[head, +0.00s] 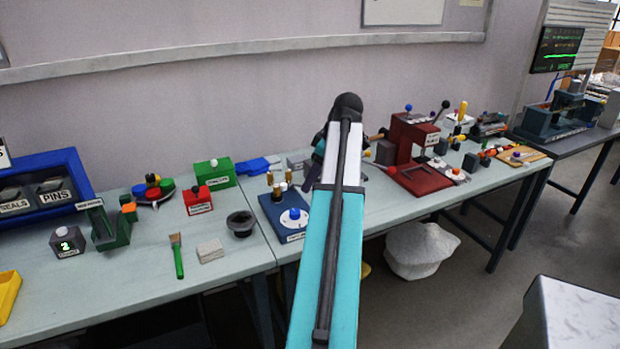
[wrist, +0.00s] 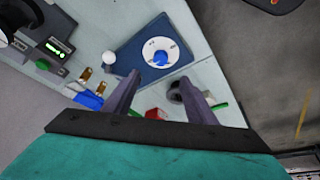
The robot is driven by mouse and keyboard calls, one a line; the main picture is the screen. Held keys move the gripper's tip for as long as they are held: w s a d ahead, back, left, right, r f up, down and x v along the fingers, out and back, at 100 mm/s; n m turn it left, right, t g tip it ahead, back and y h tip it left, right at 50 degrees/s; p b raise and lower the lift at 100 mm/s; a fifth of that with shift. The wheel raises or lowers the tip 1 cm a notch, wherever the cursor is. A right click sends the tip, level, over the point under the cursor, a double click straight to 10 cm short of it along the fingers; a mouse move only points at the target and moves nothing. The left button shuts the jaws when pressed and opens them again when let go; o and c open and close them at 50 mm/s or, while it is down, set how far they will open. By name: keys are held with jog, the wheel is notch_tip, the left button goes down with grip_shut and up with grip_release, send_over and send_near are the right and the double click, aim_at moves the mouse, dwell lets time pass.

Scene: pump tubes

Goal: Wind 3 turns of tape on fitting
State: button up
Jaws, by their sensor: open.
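A blue plate (head: 272,212) on the table carries a white disc (head: 294,219) with a blue knob. Several small brass fittings (head: 276,193) stand at its back. In the wrist view the plate (wrist: 127,52), the disc (wrist: 150,47) and its knob (wrist: 160,58) lie beyond the fingertips, and brass fittings (wrist: 97,87) lie to the left. My gripper (wrist: 160,83) is open, with nothing between its fingers. In the head view my arm covers most of it and the plate's right side. I cannot tell which part is the tape.
A dark round cup (head: 240,224), a pale block (head: 210,251) and a green-handled brush (head: 177,256) lie left of the plate. Red (head: 197,200) and green (head: 208,174) boxes stand behind. A red press (head: 412,150) stands to the right.

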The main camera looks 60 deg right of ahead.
aim_at(295, 211)
jog(key=shift+f, duration=0.1)
jog(key=shift+p+x, duration=1.3)
jog(key=shift+x, duration=5.6)
jog(key=shift+a, duration=0.1)
jog(key=c, duration=1.2)
jog(key=shift+c, duration=0.2)
jog(key=shift+m+h, duration=0.6)
jog(key=shift+m, duration=1.1)
jog(key=shift+a, duration=0.1)
